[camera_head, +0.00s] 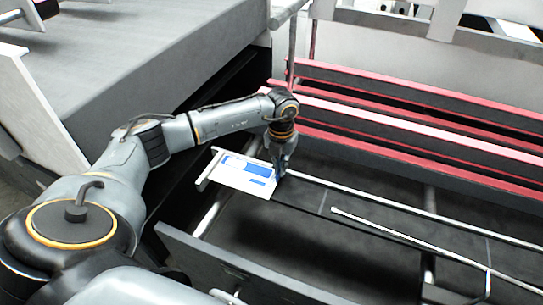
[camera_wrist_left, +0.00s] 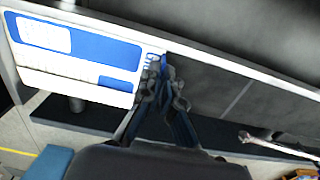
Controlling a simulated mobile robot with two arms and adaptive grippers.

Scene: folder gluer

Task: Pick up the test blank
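The test blank (camera_head: 247,173) is a flat white piece with blue printed panels. It lies at the left end of the dark belt track in the head view, and fills the upper left of the left wrist view (camera_wrist_left: 75,60). My left gripper (camera_head: 279,172) points down at the blank's right edge. In the left wrist view its fingertips (camera_wrist_left: 164,80) are close together at that edge, with a narrow blue strip between them. They look shut on the blank's edge; the exact contact is partly hidden by the fingers. My right gripper is not in view.
Dark belts (camera_head: 300,195) and thin metal rods (camera_head: 430,245) run to the right of the blank. Red-edged rails (camera_head: 400,125) stand behind. A grey machine panel (camera_head: 240,272) is in front, and a large grey machine surface (camera_head: 150,60) is at upper left.

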